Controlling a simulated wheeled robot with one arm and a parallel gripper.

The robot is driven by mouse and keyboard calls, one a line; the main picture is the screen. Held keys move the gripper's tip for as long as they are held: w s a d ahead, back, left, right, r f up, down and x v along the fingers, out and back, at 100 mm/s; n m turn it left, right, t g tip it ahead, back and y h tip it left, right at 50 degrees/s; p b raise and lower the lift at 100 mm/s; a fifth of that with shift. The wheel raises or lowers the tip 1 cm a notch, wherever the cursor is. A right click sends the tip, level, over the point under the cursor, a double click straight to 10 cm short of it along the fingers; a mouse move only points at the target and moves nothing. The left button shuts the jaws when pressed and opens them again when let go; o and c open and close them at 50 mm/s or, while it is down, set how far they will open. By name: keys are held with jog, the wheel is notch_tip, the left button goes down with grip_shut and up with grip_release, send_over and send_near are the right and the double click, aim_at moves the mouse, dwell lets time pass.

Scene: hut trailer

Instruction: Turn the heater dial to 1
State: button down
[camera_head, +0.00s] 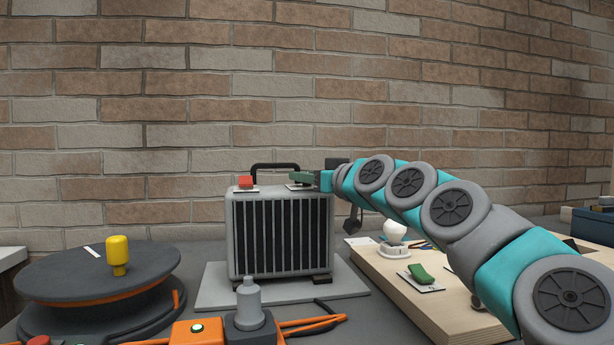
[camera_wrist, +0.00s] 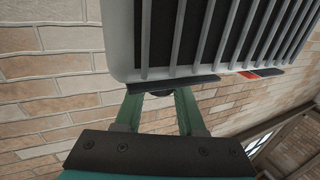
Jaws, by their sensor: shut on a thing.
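The heater (camera_head: 283,236) is a grey box with a black slatted front and a black top handle. It stands on a grey slab; its slats also show at the top of the wrist view (camera_wrist: 205,38). My gripper (camera_head: 301,177) is at the right end of the heater's top, over a small pale plate. In the wrist view, my gripper's green fingers (camera_wrist: 160,96) are shut on a small dark knob, seemingly the dial (camera_wrist: 159,93), at the heater's edge. The fingers mostly hide the dial, and no number or pointer is readable.
A red switch (camera_head: 246,182) sits on the heater's top left. A cable reel (camera_head: 85,275) with a yellow knob stands left. An orange box (camera_head: 196,333) and grey plug (camera_head: 249,305) are in front. A wooden board (camera_head: 440,297) with a bulb (camera_head: 394,231) and green lever (camera_head: 421,274) lies right.

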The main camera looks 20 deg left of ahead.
jog(key=shift+w+n+g+y, duration=0.1)
jog(key=shift+n+g+y, duration=0.8)
jog(key=shift+g, duration=0.5)
jog(key=shift+f+n+g, duration=0.1)
jog(key=shift+n+g, duration=0.5)
jog(key=shift+g, duration=0.1)
jog(key=shift+n+g+y, duration=0.6)
jog(key=shift+n+g, duration=0.3)
jog(key=shift+g, duration=0.4)
jog(key=shift+n+g, duration=0.5)
jog(key=shift+g, duration=0.3)
jog(key=c, duration=0.5)
grip_release()
jog(key=s+d+b, duration=0.1)
jog(key=d+b, duration=0.1)
jog(key=d, duration=0.5)
jog(key=shift+s+d, duration=0.15)
jog(key=shift+d, duration=0.2)
